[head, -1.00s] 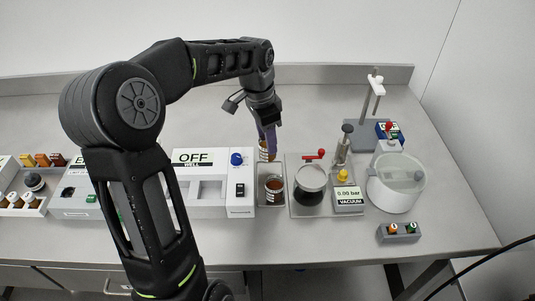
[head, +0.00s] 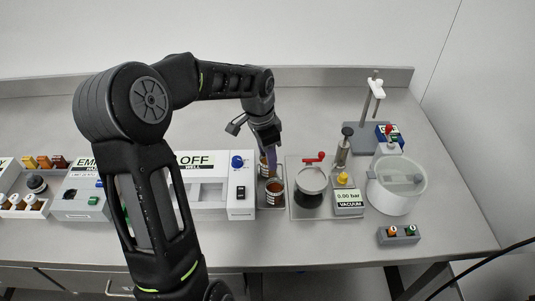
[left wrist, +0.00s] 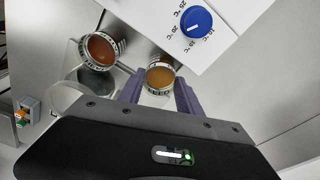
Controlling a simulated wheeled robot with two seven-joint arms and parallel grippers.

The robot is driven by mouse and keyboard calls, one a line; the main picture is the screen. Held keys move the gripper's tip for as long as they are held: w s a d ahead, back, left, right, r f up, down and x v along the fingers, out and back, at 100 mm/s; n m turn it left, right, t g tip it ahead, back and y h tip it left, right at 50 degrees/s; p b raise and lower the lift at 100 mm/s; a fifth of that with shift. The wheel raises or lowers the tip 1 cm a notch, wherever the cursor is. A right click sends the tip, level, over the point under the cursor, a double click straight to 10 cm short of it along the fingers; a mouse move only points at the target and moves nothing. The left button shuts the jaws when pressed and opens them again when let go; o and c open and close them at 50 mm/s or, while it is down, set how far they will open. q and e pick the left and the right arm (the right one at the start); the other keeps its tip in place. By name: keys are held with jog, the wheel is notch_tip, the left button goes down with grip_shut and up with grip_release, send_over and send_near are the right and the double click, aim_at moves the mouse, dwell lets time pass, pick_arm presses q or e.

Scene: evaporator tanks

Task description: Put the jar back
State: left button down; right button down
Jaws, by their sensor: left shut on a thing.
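My left gripper (head: 268,160) is shut on a jar at the back of a small grey tray (head: 270,206). The held jar has amber contents and a banded side; in the left wrist view the jar (left wrist: 160,78) sits between my two purple fingers. In the head view it is mostly hidden by the fingers and the other jar. A second jar (head: 275,191) with red-brown contents stands at the front of the tray. It also shows in the left wrist view (left wrist: 103,48), beside the held jar. I cannot tell whether the held jar touches the tray. My right gripper is not in view.
A white heater box with a blue knob (head: 237,162) stands close left of the tray. A vacuum pot (head: 309,185) with a red handle stands close right. A round white tank (head: 396,188) is farther right.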

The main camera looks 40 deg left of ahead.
pick_arm(q)
jog(key=shift+f, duration=0.1)
jog(key=c, duration=1.3)
grip_release()
jog(key=shift+f, duration=0.1)
jog(key=o, duration=0.5)
jog(key=r, duration=0.8)
jog(key=s+r+b, duration=0.1)
jog(key=r, duration=0.3)
jog(key=shift+s+a+r, duration=0.1)
jog(key=shift+a+r, duration=0.1)
jog(key=shift+a, duration=0.15)
